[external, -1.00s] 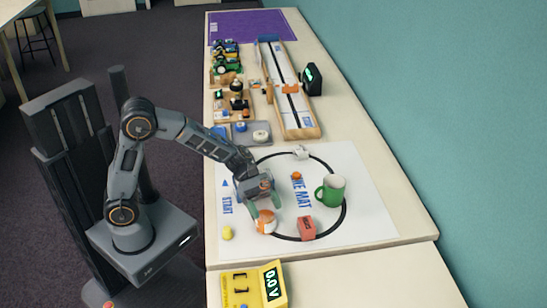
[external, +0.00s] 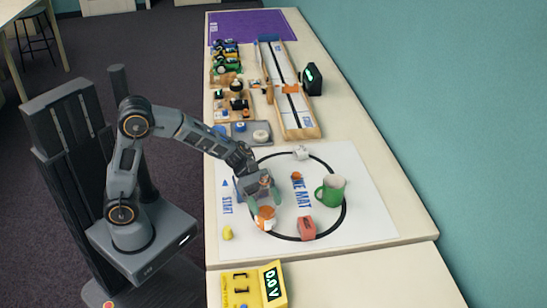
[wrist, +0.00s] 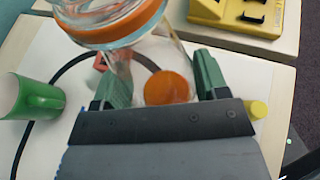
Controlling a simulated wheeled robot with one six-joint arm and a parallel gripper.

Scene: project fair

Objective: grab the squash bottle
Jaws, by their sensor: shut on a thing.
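The squash bottle (external: 265,219) is clear with orange parts and stands at the lower left of the black ring on the white mat (external: 367,222). In the wrist view the clear bottle (wrist: 150,52) lies between the two green fingers, with an orange disc low down and an orange band above. My gripper (external: 262,203) is shut on the bottle; its fingers (wrist: 160,78) flank the glass in the wrist view. I cannot tell whether the bottle's base touches the mat.
A green mug (external: 331,190) and a red-pink block (external: 306,228) stand to the right of the bottle. A small yellow piece (external: 227,233) is at its left. A yellow meter (external: 255,287) sits in front. The mat's right side is clear.

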